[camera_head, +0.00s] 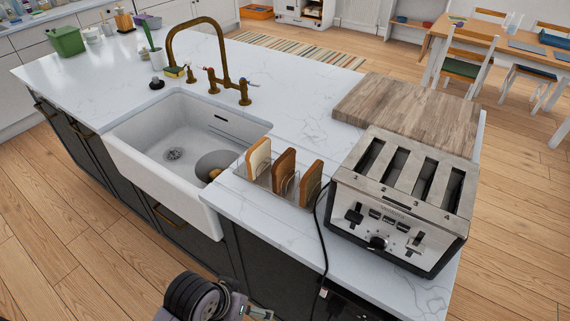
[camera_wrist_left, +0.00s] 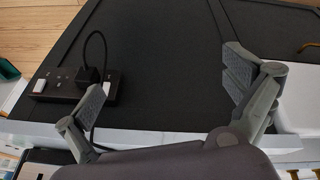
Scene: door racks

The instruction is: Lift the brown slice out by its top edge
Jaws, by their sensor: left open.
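A clear rack (camera_head: 265,184) on the white counter, between sink and toaster, holds three upright bread slices. The left slice (camera_head: 258,158) is pale with a brown crust. My left gripper (camera_head: 258,313) shows only partly at the bottom edge, well below and in front of the rack. In the left wrist view the left gripper (camera_wrist_left: 168,82) is open and empty, facing the dark cabinet front. My right gripper is not in view.
A four-slot toaster (camera_head: 402,200) stands right of the rack, its black cord (camera_head: 320,225) hanging over the counter edge to a socket (camera_wrist_left: 75,88). A wooden board (camera_head: 410,112) lies behind it. The white sink (camera_head: 180,140), with a brass tap (camera_head: 222,60), is left.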

